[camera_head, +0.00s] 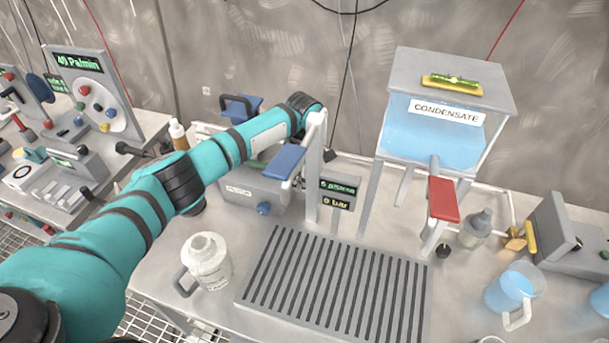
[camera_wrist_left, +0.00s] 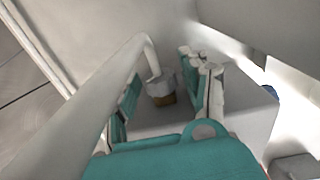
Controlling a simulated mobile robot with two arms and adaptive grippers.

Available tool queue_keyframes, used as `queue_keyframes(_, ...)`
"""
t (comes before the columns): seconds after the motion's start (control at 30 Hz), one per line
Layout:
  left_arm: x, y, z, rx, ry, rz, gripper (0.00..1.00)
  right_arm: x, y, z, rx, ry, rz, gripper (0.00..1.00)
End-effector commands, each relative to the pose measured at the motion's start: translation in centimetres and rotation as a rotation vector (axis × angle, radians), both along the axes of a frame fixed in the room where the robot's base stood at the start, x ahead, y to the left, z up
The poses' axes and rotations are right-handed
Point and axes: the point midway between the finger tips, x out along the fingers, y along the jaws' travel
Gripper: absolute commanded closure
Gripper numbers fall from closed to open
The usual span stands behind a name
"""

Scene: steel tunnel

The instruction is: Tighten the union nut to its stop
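The union nut (camera_wrist_left: 161,85) shows in the left wrist view as a grey faceted nut at the end of a bent white pipe (camera_wrist_left: 122,80), with a brass-coloured part (camera_wrist_left: 163,100) just below it. My left gripper (camera_wrist_left: 160,76) is open, with one teal finger on each side of the nut. Gaps show between the nut and both fingers, so they look apart from it. In the head view my left arm reaches to the back of the bench; its fingers and the nut are hidden there. My right gripper is in neither view.
A white post with a blue lever (camera_head: 285,161) stands close by my left forearm. A grey unit (camera_head: 258,190), a pressure display (camera_head: 337,193), a slotted grate (camera_head: 337,290), a white bottle (camera_head: 207,261), the condensate tank (camera_head: 430,140) and a red lever (camera_head: 443,199) surround it.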

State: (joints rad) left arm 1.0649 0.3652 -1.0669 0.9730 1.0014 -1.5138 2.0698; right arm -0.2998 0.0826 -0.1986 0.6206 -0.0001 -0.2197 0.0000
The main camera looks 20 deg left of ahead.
Motion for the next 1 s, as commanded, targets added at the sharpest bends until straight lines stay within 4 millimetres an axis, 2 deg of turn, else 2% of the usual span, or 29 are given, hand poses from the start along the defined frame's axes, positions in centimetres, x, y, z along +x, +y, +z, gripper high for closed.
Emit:
queue_keyframes(0.03, 0.0, 0.0, 0.0, 0.0, 0.0, 0.0, 0.63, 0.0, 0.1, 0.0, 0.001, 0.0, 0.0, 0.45)
queue_keyframes(0.3, 0.0, 0.0, 0.0, 0.0, 0.0, 0.0, 0.98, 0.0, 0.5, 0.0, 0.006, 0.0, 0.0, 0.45)
queue_keyframes(0.33, 0.0, 0.0, 0.0, 0.0, 0.0, 0.0, 1.0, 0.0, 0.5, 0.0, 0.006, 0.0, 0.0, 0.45)
queue_keyframes(0.47, 0.2, 0.0, 0.3, 0.0, 0.002, 0.003, 1.0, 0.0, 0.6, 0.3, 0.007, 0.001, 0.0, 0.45)
queue_keyframes(0.63, 1.2, 0.2, 1.3, 0.0, 0.026, 0.014, 1.0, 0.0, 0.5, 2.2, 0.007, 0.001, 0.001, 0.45)
queue_keyframes(0.77, 1.2, 0.2, 1.2, -0.002, 0.074, 0.014, 1.0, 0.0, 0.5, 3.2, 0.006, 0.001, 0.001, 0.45)
queue_keyframes(0.87, 0.9, 0.2, 0.3, 0.0, 0.126, 0.01, 1.0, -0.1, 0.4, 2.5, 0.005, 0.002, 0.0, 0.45)
queue_keyframes(1.0, 0.9, 0.2, -0.5, 0.002, 0.19, 0.007, 1.0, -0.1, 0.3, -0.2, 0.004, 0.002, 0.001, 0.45)
